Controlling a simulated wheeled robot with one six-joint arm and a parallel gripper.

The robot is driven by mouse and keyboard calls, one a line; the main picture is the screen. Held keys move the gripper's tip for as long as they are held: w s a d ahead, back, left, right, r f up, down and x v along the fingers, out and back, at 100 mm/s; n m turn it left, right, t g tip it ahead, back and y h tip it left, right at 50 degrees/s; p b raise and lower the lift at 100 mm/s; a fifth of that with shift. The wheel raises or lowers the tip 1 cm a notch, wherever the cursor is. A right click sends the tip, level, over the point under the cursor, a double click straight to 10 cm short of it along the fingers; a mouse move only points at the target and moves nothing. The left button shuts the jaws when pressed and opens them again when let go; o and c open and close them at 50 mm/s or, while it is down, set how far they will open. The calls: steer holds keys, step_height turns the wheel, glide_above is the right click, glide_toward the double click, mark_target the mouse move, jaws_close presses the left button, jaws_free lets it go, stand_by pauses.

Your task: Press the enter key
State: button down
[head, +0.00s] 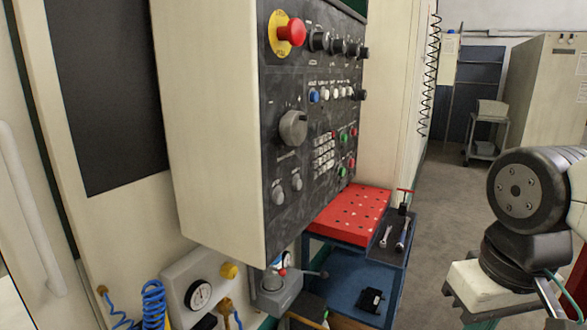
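The machine's dark control panel (290,150) faces right on the side of a cream cabinet. It carries a red emergency button on yellow (291,32), a row of small round buttons, a large grey knob (293,128) and a keypad of small pale keys (323,155). The key labels are too small to read, so I cannot tell which one is the enter key. My arm shows at the right edge, well apart from the panel. My gripper is outside the picture.
A blue cart with a red perforated top (352,215) stands below and right of the panel, with wrenches (402,236) on its tray. A gauge box (200,293) and blue coiled hose (153,303) are at lower left. Grey floor (435,210) is clear between cart and arm.

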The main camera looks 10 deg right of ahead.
mark_target(329, 164)
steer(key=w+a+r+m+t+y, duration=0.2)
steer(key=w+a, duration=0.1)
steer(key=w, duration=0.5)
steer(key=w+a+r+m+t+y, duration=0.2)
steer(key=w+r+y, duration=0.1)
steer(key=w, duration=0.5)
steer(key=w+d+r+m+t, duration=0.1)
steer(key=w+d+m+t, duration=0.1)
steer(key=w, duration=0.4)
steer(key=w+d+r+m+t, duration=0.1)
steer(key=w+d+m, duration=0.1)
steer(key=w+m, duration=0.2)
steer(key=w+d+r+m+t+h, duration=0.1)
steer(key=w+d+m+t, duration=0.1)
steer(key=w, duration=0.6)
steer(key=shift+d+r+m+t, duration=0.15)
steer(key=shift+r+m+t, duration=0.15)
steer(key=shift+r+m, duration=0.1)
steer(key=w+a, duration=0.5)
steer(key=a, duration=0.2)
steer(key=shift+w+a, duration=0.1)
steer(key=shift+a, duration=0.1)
